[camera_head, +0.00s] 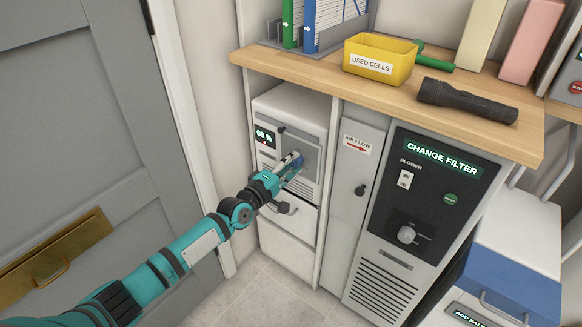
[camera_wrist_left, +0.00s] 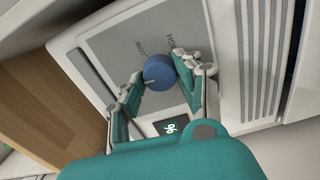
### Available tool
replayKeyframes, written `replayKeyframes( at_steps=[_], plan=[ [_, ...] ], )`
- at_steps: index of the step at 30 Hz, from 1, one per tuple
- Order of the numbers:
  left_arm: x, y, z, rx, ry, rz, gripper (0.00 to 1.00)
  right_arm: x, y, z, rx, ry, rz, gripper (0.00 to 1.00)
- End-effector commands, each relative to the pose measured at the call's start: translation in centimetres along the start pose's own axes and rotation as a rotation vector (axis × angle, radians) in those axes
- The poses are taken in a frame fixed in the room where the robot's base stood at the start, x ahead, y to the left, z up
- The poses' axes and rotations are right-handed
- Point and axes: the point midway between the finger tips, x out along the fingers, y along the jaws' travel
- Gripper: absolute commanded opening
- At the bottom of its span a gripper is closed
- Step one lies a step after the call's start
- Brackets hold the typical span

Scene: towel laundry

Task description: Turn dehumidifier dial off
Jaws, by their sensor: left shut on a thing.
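The dehumidifier (camera_head: 290,105) is a white unit under the wooden counter, with a grey front panel and a small display (camera_head: 265,137) reading what looks like 68 %. Its blue round dial (camera_head: 299,159) is mostly covered by my gripper in the head view. In the left wrist view the dial (camera_wrist_left: 159,70) shows clearly, with a pale pointer mark and LOW and HIGH printed near it. My left gripper (camera_head: 291,168) is at the panel, its teal fingers (camera_wrist_left: 160,80) on either side of the dial and shut on it. My right gripper is out of view.
A drawer with a handle (camera_head: 284,208) sits just below the dial. The counter (camera_head: 310,75) overhangs above and carries a yellow bin (camera_head: 378,60) and a black flashlight (camera_head: 467,100). A CHANGE FILTER unit (camera_head: 400,270) stands to the right, a grey door (camera_head: 75,130) to the left.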

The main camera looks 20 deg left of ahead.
Motion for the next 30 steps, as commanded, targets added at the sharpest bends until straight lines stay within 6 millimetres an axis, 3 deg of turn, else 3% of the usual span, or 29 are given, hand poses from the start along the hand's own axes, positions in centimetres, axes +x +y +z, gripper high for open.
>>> replayKeyframes(
  at_steps=[23, 24, 28, 30],
  plan=[
    [-0.05, -0.25, 0.08, -0.105, -0.001, -0.005, 0.03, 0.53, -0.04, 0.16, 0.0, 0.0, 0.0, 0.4],
    [-0.05, -0.25, 0.08, -0.105, -0.001, -0.005, 0.39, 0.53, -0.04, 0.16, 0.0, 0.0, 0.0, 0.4],
    [-0.04, -0.19, 0.06, -0.104, -0.001, -0.004, 0.56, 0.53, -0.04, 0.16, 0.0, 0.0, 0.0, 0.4],
    [-0.03, -0.15, 0.05, -0.103, -0.001, -0.003, 0.58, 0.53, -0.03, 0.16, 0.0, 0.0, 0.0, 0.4]
  ],
)
